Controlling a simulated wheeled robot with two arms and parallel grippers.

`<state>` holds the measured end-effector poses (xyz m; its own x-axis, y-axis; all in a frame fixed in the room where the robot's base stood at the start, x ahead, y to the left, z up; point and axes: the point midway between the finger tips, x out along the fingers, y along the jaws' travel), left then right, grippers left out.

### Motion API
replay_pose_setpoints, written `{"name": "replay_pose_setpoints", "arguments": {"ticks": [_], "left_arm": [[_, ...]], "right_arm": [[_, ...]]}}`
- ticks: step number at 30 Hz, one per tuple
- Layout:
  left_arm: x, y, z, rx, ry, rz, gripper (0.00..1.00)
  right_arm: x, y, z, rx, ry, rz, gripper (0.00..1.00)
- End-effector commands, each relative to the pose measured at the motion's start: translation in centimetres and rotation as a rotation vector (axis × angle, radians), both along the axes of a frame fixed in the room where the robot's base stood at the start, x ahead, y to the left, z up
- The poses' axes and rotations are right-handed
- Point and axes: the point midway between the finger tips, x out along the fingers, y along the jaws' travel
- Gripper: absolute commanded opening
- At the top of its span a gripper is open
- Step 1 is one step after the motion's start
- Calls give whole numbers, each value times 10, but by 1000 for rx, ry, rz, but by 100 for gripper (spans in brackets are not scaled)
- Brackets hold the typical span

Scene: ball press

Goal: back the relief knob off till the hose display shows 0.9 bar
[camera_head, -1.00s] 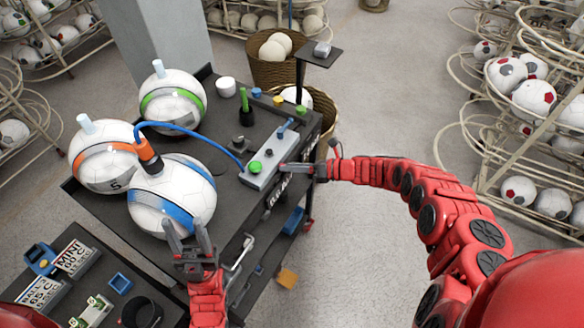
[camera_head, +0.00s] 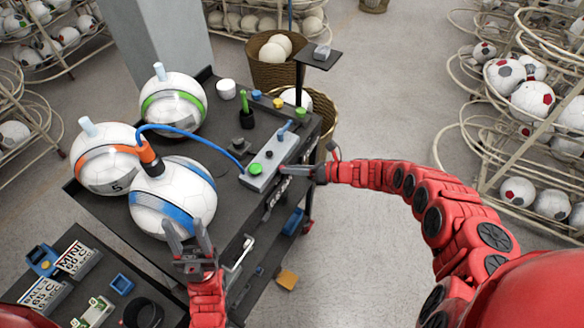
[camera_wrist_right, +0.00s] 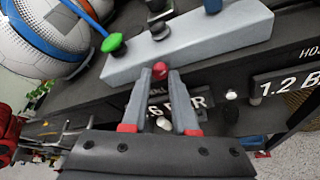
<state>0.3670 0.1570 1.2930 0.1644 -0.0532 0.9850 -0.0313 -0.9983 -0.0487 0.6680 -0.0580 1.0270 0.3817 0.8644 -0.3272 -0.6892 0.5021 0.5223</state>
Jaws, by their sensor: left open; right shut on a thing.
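The relief knob, a small red knob (camera_wrist_right: 160,70), sits on the front of the grey valve block (camera_wrist_right: 215,45), seen in the right wrist view. My right gripper (camera_wrist_right: 163,80) is shut on it. In the head view my right gripper (camera_head: 284,171) meets the block's (camera_head: 270,168) right side, and the knob is hard to make out. The hose display (camera_wrist_right: 290,82) reads 1.2 BAR, its right edge cut off. A second display (camera_wrist_right: 205,102) is partly covered by my fingers; only "6 BAR" is legible. My left gripper (camera_head: 188,240) is open and empty in front of the blue-banded ball (camera_head: 172,200).
A blue hose (camera_head: 190,130) runs from the block to the blue-banded ball's orange fitting (camera_head: 150,158). Orange-banded (camera_head: 105,165) and green-banded (camera_head: 172,105) balls stand behind on the dark cart. A green knob (camera_wrist_right: 112,43) tops the block. Ball racks (camera_head: 530,110) stand right.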

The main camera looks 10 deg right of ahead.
Motion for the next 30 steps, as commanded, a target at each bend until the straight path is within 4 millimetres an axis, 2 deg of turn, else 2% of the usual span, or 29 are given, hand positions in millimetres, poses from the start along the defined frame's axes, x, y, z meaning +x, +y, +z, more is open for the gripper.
{"name": "replay_pose_setpoints", "arguments": {"ticks": [16, 30], "left_arm": [[0, 0, 4, 0, 0, 0, 50], [0, 0, 4, 0, 0, 0, 50]], "right_arm": [[-3, 2, 4, -221, -312, -3, 0], [-4, 3, 4, -294, -411, 0, 0]]}}
